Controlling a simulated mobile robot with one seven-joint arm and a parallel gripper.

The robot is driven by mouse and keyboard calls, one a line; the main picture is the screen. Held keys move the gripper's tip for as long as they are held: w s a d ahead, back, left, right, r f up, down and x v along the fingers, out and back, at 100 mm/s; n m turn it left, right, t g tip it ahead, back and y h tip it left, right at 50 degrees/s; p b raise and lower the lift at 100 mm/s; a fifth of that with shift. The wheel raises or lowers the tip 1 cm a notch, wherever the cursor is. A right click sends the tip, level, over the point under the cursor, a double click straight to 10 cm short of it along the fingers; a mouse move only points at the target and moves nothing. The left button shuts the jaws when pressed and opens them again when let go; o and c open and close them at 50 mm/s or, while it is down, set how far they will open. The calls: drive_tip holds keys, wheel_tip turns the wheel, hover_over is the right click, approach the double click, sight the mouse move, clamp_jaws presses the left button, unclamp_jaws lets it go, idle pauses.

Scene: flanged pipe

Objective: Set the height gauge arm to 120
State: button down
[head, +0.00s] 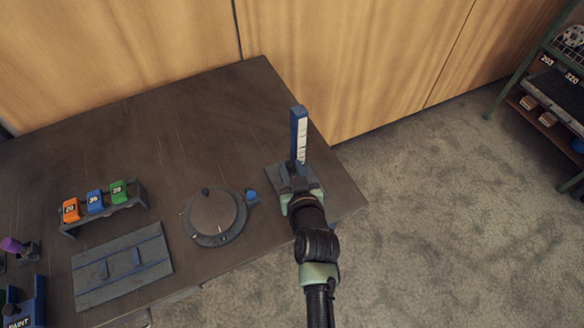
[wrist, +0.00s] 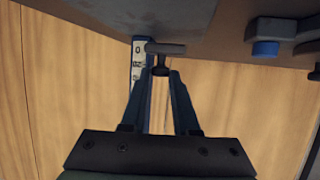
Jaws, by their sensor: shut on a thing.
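The height gauge (head: 299,138) is a blue upright post with a white scale, standing on a dark base near the table's right corner. In the wrist view part of its scale (wrist: 138,62) shows with a "0" mark, but the full reading cannot be made out. The gauge arm (wrist: 166,48) shows there as a dark T-shaped piece beside the post. My gripper (wrist: 160,78) is shut on the gauge arm's dark stem between its fingertips. In the head view my wrist hides the fingers and the gauge arm.
A round dial (head: 214,214) with a blue button (head: 252,196) lies left of the gauge. A dark board (head: 122,266) and a rack (head: 142,192) of numbered coloured blocks are further left. The table's right edge is close to the gauge; a wooden wall stands behind.

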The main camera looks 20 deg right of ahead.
drive_tip(key=shift+r, duration=0.1)
wheel_tip(320, 180, up, 11)
drive_tip(key=p, duration=0.8)
drive_tip(key=shift+r, duration=0.2)
drive_tip(key=c, duration=0.7)
unclamp_jaws()
drive_tip(key=shift+o, duration=0.2)
drive_tip(key=b+v, duration=0.1)
drive_tip(key=v, duration=1.2)
drive_tip(key=shift+b, duration=0.35)
drive_tip(key=shift+f, duration=0.1)
